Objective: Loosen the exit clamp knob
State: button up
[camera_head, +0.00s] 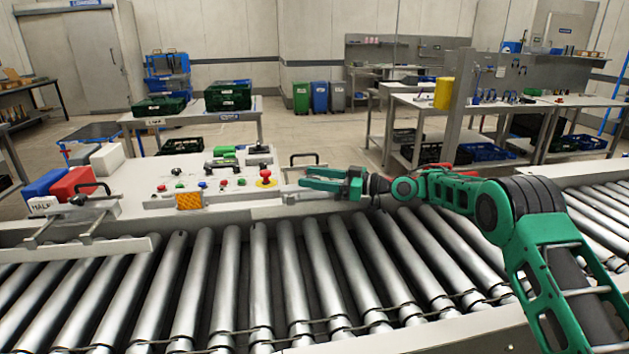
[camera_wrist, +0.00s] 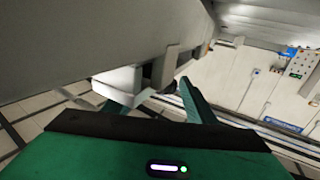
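My gripper (camera_head: 312,180) reaches left over the conveyor's far rail, beside a grey metal clamp (camera_head: 290,196). Its two green fingers look spread apart, and I see nothing held between them. In the wrist view the open fingers (camera_wrist: 172,98) point at a grey bracket with a small dark part (camera_wrist: 164,72), possibly the knob. I cannot tell whether they touch it. The knob of this clamp is not clear in the head view. Another metal clamp (camera_head: 88,218) with a dark knob (camera_head: 78,200) sits at the left on the rail.
The roller conveyor (camera_head: 260,280) runs across the front, with no crate in view on it. A control panel with a red knob (camera_head: 265,177) stands behind the rail, left of my gripper. A black handle (camera_head: 303,157) rises just behind the gripper. Red (camera_head: 72,184) and blue boxes stand far left.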

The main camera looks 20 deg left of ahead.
jog(key=w+d, duration=0.1)
jog(key=d, duration=0.9)
jog(key=shift+d, duration=0.4)
jog(key=shift+w, duration=0.1)
